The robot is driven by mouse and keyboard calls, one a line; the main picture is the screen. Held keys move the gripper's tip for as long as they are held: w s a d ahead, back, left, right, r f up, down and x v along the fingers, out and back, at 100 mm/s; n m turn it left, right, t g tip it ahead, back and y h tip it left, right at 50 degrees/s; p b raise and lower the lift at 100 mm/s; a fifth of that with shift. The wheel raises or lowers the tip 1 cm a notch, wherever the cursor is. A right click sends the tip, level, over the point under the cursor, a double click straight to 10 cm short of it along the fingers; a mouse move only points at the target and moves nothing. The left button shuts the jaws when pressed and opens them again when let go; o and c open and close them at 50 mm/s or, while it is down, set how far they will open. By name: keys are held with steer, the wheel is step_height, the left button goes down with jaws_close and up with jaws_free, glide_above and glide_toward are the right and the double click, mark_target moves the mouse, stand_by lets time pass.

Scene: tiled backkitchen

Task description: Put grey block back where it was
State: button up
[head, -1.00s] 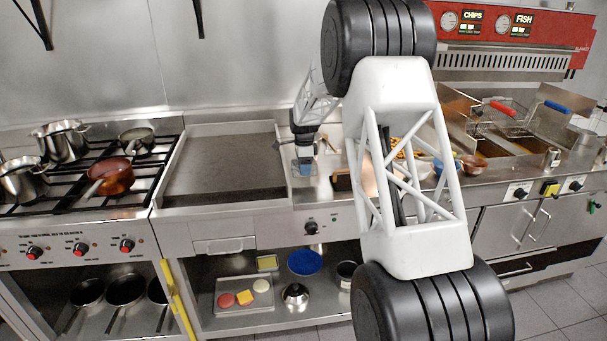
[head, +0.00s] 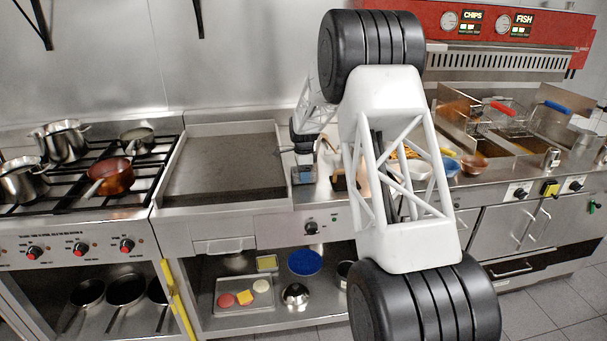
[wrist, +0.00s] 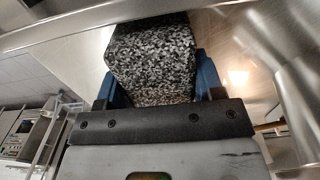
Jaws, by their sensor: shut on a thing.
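My gripper (head: 303,176) is over the steel counter (head: 318,192), just right of the flat griddle. In the wrist view, its blue fingers (wrist: 158,88) are shut on a speckled grey block (wrist: 152,58), one finger on each side. The block fills the space between the fingers. In the head view the block is too small and too covered by the gripper to make out clearly. I cannot tell whether it touches the counter.
The griddle (head: 225,168) lies left of my gripper, and a hob with pots (head: 110,178) lies further left. A brown object (head: 340,180) stands close to the right. Bowls (head: 473,165) and fryers are further right. A shelf below holds a tray (head: 243,308).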

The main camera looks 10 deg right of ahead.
steer(key=shift+f, duration=0.1)
stand_by(0.3)
steer(key=o, duration=1.4)
step_height(320, 180, up, 12)
stand_by(0.4)
steer(key=shift+r, duration=0.2)
